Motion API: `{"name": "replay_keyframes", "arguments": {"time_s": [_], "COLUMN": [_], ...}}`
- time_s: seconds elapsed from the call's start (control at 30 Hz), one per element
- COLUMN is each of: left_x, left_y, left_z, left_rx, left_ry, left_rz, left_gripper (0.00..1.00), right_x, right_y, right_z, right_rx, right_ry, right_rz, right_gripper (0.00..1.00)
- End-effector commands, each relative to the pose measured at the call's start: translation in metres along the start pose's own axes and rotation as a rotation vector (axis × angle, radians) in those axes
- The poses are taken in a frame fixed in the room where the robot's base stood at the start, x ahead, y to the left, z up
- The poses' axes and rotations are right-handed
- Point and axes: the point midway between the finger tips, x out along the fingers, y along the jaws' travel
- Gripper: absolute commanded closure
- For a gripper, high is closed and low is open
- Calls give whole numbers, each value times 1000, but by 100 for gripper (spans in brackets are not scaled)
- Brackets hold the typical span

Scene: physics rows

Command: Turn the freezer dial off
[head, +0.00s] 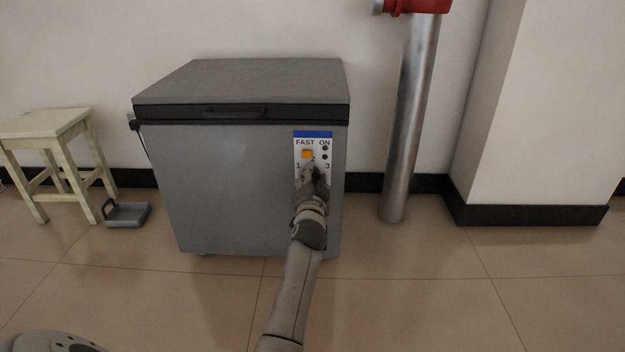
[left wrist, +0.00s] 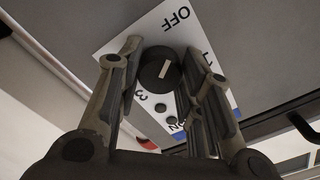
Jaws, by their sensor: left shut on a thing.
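The freezer (head: 235,180) is a grey chest with its lid closed. Its white control panel (head: 299,139) is at the front right, with a blue top strip, an orange square and small dark buttons. The dial is hidden behind my left gripper (head: 313,172) in the head view. In the left wrist view the round black dial (left wrist: 152,74) has a white line slanting toward the OFF label (left wrist: 176,19). My left gripper (left wrist: 163,52) is shut on the dial, one finger on each side. My right gripper is out of view.
A pale stool (head: 45,124) and a small grey tray (head: 127,224) stand left of the freezer. A metal pipe (head: 408,130) with a red fitting rises to its right, before a white pillar (head: 545,110). The tiled floor in front is clear.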

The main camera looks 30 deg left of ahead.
Motion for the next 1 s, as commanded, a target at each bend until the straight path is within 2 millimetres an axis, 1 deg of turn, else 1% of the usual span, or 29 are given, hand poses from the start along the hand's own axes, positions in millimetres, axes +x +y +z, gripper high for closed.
{"name": "replay_keyframes", "arguments": {"time_s": [0.03, 0.3, 0.33, 0.47, 0.5, 0.83, 0.93, 1.0], "left_x": [-1, -1, -1, 0, 0, -2, -9, -17], "left_y": [2, 2, 2, 2, 2, 1, 1, 2], "left_z": [2, 3, 3, 2, 2, 1, 1, 2], "left_rx": [-3, -3, -4, -3, -2, -1, -1, -2], "left_ry": [-5, -6, -6, -5, -4, -2, -2, -2], "left_rz": [3, 4, 4, 3, 3, 1, 2, 2], "left_gripper": [90, 90, 62, 45, 43, 43, 43, 43], "right_x": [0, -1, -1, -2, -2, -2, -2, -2], "right_y": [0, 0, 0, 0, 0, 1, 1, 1], "right_z": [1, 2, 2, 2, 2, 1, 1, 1], "right_rx": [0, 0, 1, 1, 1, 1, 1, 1], "right_ry": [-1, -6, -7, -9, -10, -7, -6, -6], "right_rz": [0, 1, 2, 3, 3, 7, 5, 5], "right_gripper": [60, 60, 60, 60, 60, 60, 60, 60]}}
